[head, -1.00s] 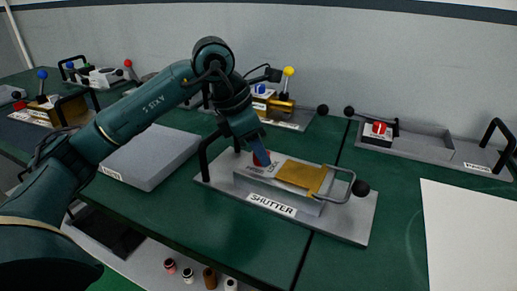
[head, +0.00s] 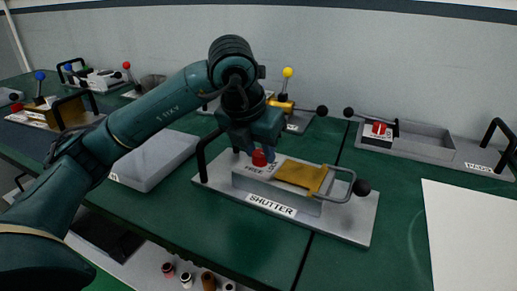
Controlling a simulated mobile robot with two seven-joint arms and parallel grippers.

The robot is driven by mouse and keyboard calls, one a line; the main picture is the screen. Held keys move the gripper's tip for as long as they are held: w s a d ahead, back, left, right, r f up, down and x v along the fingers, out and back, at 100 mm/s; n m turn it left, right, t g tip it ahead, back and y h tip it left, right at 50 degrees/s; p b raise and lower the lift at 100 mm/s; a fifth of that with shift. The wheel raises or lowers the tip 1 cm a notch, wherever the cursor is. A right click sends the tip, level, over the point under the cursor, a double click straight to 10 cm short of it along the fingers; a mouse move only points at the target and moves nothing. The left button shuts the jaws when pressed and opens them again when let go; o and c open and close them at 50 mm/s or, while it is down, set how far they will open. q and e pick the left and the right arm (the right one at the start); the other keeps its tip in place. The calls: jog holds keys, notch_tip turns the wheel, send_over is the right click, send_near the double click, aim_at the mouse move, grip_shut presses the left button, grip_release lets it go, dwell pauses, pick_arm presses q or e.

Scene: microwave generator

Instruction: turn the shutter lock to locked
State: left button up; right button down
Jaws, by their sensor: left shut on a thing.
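The shutter unit is a grey plate (head: 345,228) labelled SHUTTER (head: 271,205), lying on the green bench. On it is a raised grey block with a yellow slide (head: 298,174) and a bent metal handle with a black knob (head: 361,187). The red shutter lock knob (head: 259,158) sits at the block's left end, beside lettering that reads FREE. My left gripper (head: 262,154) points down over the red knob and is shut on it; its fingers are partly hidden by the wrist. My right gripper is out of view.
A black upright handle (head: 202,160) stands close left of my left gripper. A grey slab (head: 160,157) lies further left. Behind is a unit with a yellow-knobbed lever (head: 288,73). A tray unit with a red switch (head: 379,128) is at right, near a white sheet (head: 475,235).

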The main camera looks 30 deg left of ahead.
pick_arm(q)
jog(key=shift+n, duration=0.4)
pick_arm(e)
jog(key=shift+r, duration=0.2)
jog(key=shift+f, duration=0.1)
pick_arm(q)
jog(key=o, duration=1)
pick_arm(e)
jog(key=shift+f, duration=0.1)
pick_arm(q)
jog(key=p+v, duration=0.2)
jog(key=v, duration=1.1)
jog(key=shift+d+r+p, duration=0.15)
jog(key=shift+p, duration=0.15)
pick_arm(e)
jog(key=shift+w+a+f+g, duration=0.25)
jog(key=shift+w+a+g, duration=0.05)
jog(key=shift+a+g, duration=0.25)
